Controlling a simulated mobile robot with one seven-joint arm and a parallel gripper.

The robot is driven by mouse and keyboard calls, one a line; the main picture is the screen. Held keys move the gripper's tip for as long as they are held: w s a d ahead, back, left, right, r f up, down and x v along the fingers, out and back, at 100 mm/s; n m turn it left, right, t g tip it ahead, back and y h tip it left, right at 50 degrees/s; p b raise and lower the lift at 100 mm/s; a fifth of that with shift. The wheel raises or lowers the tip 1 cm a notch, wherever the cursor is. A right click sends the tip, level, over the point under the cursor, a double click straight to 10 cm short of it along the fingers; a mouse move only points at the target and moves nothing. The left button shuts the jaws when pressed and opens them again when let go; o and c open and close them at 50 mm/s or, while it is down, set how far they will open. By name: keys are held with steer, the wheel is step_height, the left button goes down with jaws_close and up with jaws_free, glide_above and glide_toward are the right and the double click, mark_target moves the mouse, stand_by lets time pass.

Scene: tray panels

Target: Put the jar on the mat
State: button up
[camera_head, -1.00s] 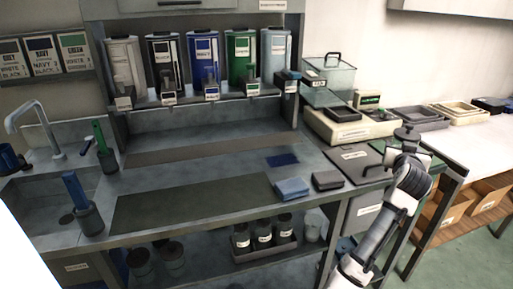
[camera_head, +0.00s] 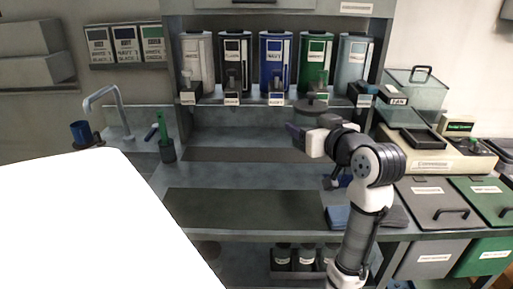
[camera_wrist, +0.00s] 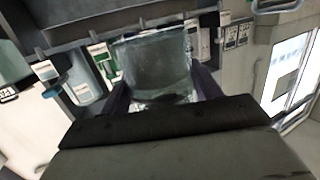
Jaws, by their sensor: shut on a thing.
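My gripper (camera_head: 308,136) is raised above the counter, in front of the dispensers. It is shut on a see-through grey jar (camera_wrist: 155,62), which shows between the two dark fingers in the wrist view. In the head view a dark round shape above my gripper seems to be the jar's top; the rest is hard to make out. A long dark grey mat (camera_head: 240,208) lies flat and bare on the front of the counter, below and left of my gripper. A small navy patch (camera_head: 345,181), possibly another mat, is mostly hidden behind my arm.
Several labelled dispensers (camera_head: 273,62) stand on the shelf behind. Folded cloths (camera_head: 338,216) lie at the counter's front right, partly behind my arm. A sink tap (camera_head: 106,104) and a cup with a green-handled tool (camera_head: 166,150) are at left. A clear bin (camera_head: 416,92) stands right.

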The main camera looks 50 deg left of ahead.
step_height(320, 180, down, 20)
steer(key=shift+s+r+p, duration=0.1)
steer(key=shift+r+p, duration=0.05)
steer(key=shift+p, duration=0.35)
steer(key=shift+f, duration=0.2)
steer(key=o, duration=1.4)
steer(key=shift+c, duration=0.2)
steer(key=shift+o, duration=0.2)
